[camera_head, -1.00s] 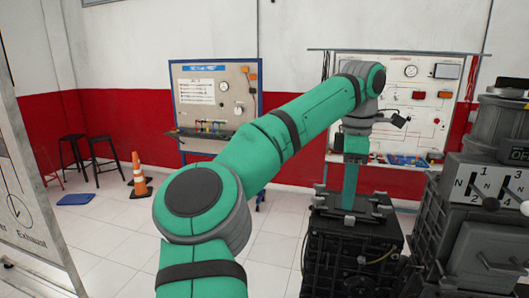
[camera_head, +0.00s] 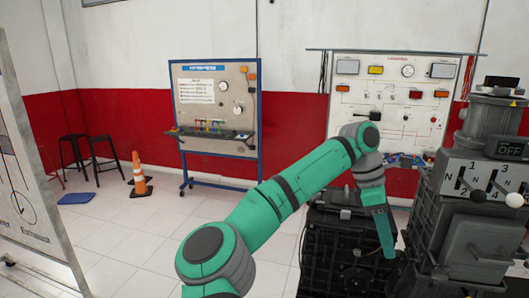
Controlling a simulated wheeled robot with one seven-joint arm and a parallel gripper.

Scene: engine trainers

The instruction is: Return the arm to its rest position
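My green and grey arm (camera_head: 285,205) reaches from the bottom of the head view up to the right. Its wrist (camera_head: 369,175) is bent downward at the right of the middle. My gripper (camera_head: 387,250) is at the lower end of the arm, in front of a black engine block (camera_head: 335,255). Its fingers do not show clearly, so I cannot tell whether it is open or shut. No held thing can be made out.
A dark engine trainer (camera_head: 475,240) with numbered switches stands close on the right. Two trainer boards (camera_head: 215,130) (camera_head: 395,110) stand at the back. An orange cone (camera_head: 138,180) and stools (camera_head: 103,160) are at the left. The tiled floor at left centre is clear.

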